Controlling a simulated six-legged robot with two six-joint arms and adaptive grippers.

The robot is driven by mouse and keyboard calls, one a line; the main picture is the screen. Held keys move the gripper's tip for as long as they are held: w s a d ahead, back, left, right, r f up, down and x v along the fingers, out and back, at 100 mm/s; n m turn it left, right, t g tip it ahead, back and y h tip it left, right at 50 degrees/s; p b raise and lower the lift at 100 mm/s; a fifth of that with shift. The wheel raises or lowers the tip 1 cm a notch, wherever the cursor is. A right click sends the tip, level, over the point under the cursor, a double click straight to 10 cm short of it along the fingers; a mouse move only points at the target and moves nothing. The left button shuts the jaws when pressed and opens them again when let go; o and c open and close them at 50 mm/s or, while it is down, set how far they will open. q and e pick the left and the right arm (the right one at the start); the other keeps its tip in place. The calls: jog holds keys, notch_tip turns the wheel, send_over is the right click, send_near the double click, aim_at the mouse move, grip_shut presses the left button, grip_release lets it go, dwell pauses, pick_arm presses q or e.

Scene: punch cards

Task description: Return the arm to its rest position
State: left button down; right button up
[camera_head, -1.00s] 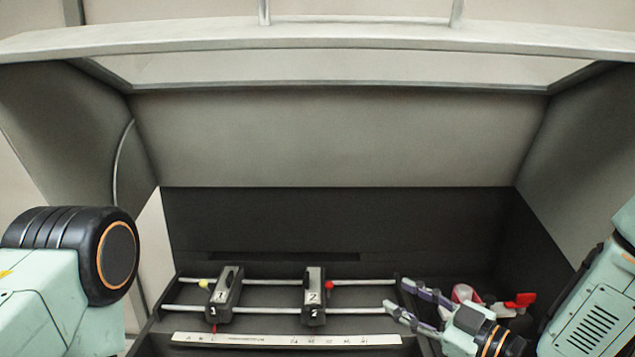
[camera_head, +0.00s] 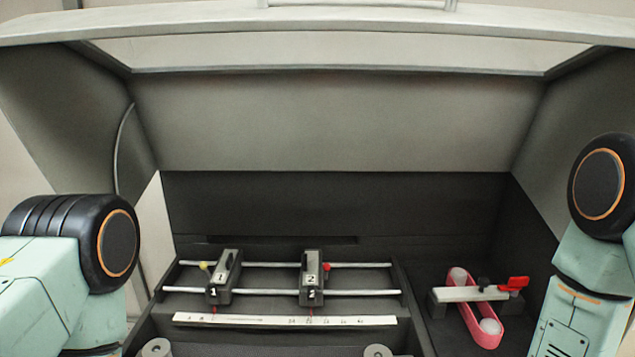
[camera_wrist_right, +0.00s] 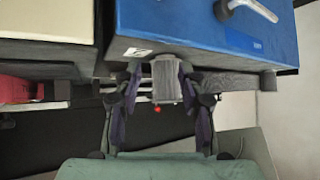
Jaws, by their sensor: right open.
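My right arm (camera_head: 590,260) stands folded at the right edge of the head view. Its gripper is outside that view. In the right wrist view my right gripper (camera_wrist_right: 160,76) has its two dark, purple-sided fingers apart. A grey block-like shape (camera_wrist_right: 166,82) shows between the fingers in the picture; I cannot tell its distance, and neither finger visibly grips it. My left arm (camera_head: 70,270) is at the left edge of the head view, and its gripper is out of sight.
Slider 1 (camera_head: 222,278) and slider 2 (camera_head: 311,278) sit on two rails behind a white scale (camera_head: 285,320). Right of them is a pink loop (camera_head: 488,332) with a red lever (camera_head: 514,283).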

jog(key=s+d+f+m+g+h, duration=0.2)
jog(key=s+f+g, duration=0.1)
jog(key=s, duration=0.6)
jog(key=s+d+f+m+g+h, duration=0.1)
jog(key=s+d+f+m+g, duration=0.15)
jog(key=s, duration=0.65)
jog(key=s+d+f+m+g+h, duration=0.1)
jog(key=s+f+g+h, duration=0.2)
jog(key=s, duration=0.5)
pick_arm(q)
notch_tip(320, 180, down, 25)
jog(key=b, duration=2.5)
jog(key=shift+s, duration=0.25)
pick_arm(e)
notch_tip(320, 180, down, 26)
jog(key=y, duration=0.1)
jog(key=shift+s+d+r, duration=0.15)
jog(key=shift+s, duration=0.25)
pick_arm(q)
jog(key=shift+r, duration=0.1)
jog(key=shift+w, duration=0.1)
pick_arm(e)
jog(key=shift+w, duration=0.1)
